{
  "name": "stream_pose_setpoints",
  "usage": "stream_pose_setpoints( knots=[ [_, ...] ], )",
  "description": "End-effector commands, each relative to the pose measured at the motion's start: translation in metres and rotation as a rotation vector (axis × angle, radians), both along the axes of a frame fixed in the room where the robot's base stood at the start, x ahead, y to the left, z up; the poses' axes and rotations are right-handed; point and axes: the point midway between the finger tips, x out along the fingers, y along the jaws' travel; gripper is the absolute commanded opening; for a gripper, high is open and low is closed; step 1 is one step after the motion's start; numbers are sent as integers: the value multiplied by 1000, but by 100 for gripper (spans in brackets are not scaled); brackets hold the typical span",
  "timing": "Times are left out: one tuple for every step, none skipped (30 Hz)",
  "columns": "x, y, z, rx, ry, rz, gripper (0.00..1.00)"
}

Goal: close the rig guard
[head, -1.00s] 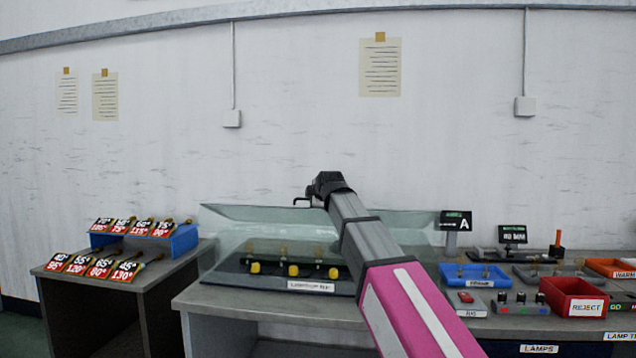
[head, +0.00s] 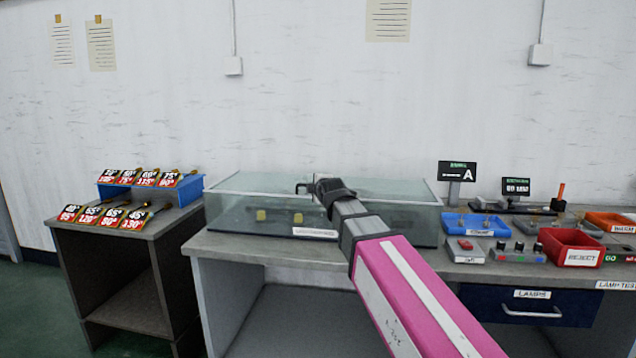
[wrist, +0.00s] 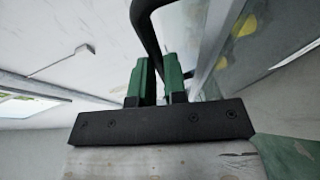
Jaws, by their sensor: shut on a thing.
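The rig guard (head: 240,196) is a clear box-like cover on the bench in the head view. Its top looks about level and its front panel stands in front of the rig. Yellow parts (head: 261,215) show through the panel. My gripper (head: 310,187) is at the guard's upper front edge. In the wrist view its green fingers (wrist: 158,84) are shut on a black bar, the guard handle (wrist: 146,22). My arm hides part of the guard's right side, and I cannot tell whether its lower edge touches the bench all along.
A side table with a blue rack (head: 190,191) of red and black labelled pieces stands at the left. Right of the guard are a display marked A (head: 457,171), a blue tray (head: 452,225) and a red reject bin (head: 571,250). The wall is close behind.

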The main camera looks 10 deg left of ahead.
Motion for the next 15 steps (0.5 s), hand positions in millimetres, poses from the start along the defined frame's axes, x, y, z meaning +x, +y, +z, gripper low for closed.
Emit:
stream_pose_setpoints(
  knots=[
    [-2, 0, -9, -5, 23, -2, 0],
    [-2, -1, -10, -6, 25, -2, 0],
    [-2, 0, -11, -6, 27, -3, 0],
    [-2, 0, -12, -6, 27, -3, 0],
    [-2, 0, -12, -5, 28, -2, 0],
    [-3, 0, -13, -5, 28, -2, 0],
    [-3, 0, -13, -4, 29, -2, 0],
    [-3, 0, -13, -4, 29, -2, 0],
    [-3, 0, -14, -3, 30, -2, 0],
    [-3, 0, -14, -2, 30, -1, 0],
    [-3, 0, -14, -2, 30, -1, 0],
    [-3, 0, -14, -2, 30, -1, 0],
    [-4, 0, -14, -2, 32, -1, 0],
    [-4, 0, -15, -2, 32, -1, 0],
    [-4, 0, -15, -2, 32, -1, 22]
  ],
)
